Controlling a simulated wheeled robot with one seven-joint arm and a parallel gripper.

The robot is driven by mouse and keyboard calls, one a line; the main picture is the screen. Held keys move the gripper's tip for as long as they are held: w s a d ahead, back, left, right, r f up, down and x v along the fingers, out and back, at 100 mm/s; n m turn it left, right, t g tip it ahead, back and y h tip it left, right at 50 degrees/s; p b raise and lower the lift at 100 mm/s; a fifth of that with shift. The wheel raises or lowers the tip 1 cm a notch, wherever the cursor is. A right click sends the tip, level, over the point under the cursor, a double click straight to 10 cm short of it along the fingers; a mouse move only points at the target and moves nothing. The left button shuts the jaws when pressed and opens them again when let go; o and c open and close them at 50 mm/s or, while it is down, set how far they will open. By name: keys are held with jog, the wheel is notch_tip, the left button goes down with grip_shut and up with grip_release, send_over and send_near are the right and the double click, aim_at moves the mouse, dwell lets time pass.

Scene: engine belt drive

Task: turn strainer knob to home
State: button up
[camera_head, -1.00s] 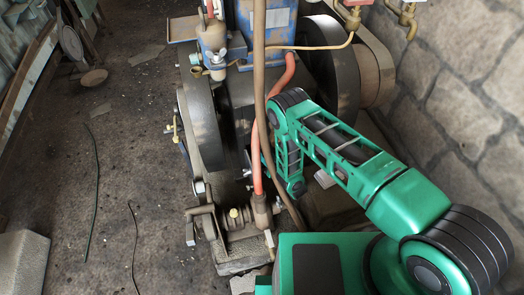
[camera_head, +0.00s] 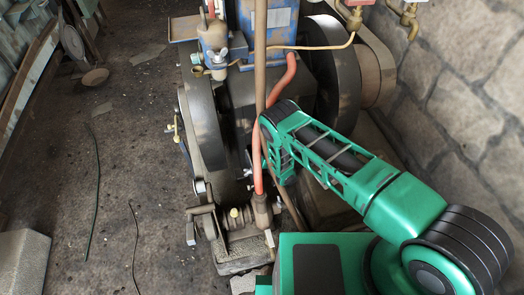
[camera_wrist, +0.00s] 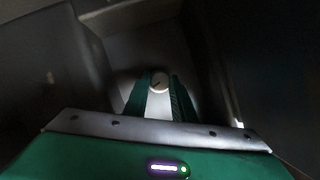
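The strainer knob (camera_wrist: 159,81) shows in the wrist view as a small pale round disc with a short dark mark on its face. My gripper (camera_wrist: 160,78) has its two green fingers apart, one on each side of the knob. A pale strip shows between the fingers below the knob. I cannot tell whether the fingers touch the knob. In the head view my gripper and the knob are hidden behind my arm and the engine.
The engine's dark flywheels (camera_head: 204,128) and blue box (camera_head: 268,52) stand close to my arm. A stone wall (camera_head: 465,110) is at the right. Open floor lies left.

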jog(key=shift+c, duration=0.7)
jog(key=shift+n+h, duration=0.3)
jog(key=shift+a+n+h, duration=0.2)
jog(key=shift+n+h, duration=0.9)
jog(key=shift+n, duration=0.4)
jog(key=shift+r, duration=0.1)
jog(key=shift+t, duration=0.3)
jog(key=o, duration=1.1)
jog(key=shift+c, duration=0.2)
